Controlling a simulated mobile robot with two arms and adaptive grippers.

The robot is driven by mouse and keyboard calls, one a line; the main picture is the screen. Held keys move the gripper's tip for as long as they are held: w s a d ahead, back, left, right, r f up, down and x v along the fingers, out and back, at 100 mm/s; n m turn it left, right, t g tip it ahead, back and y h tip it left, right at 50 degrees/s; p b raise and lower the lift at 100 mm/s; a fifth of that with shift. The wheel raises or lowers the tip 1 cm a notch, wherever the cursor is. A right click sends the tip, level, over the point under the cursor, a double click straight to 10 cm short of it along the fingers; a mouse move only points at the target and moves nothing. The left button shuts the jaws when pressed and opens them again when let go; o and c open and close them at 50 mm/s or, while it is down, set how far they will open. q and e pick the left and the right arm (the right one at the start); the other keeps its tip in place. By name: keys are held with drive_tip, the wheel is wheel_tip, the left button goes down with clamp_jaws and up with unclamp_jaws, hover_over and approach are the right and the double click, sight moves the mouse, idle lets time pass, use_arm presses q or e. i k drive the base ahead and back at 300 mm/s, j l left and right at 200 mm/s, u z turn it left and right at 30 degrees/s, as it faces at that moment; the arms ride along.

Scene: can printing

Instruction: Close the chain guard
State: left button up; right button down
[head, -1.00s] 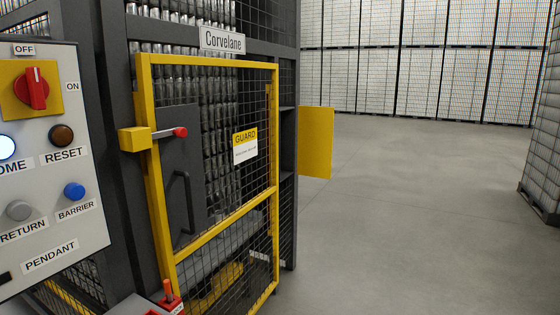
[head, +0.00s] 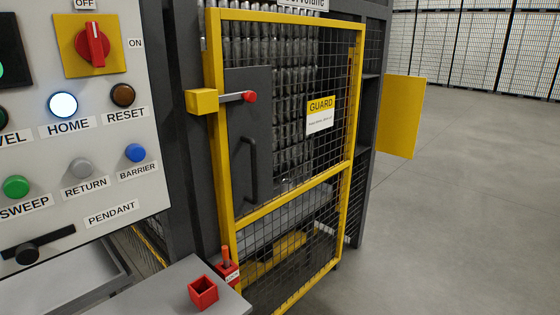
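The chain guard (head: 287,194) is a yellow-framed mesh door on the dark machine in the middle of the head view. It carries a yellow and white GUARD sign (head: 320,114). A dark plate with a dark bar handle (head: 248,170) is on its left side. A yellow latch box (head: 202,101) with a rod and red knob (head: 249,97) sits at its left post. I cannot tell whether the door is fully shut against the machine frame. Neither of my grippers is in view.
A control panel (head: 107,163) with a red rotary switch and several buttons stands at the left. Below it, a grey shelf (head: 165,287) bears a red open box (head: 203,292). A yellow panel (head: 400,115) juts out right of the machine. The floor (head: 460,220) at the right is clear.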

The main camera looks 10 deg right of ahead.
sight(402, 97)
drive_tip(key=i+l+u, duration=0.2)
drive_tip(key=i+l, duration=0.15)
drive_tip(key=l, duration=0.3)
drive_tip(key=i+l, duration=0.15)
drive_tip(key=l, duration=0.2)
drive_tip(key=i+l+u, duration=0.15)
drive_tip(key=l, duration=0.2)
drive_tip(key=i+l+u, duration=0.1)
drive_tip(key=l, duration=0.25)
drive_tip(key=i+l+u, duration=0.1)
drive_tip(key=l, duration=0.25)
drive_tip(key=i, duration=0.1)
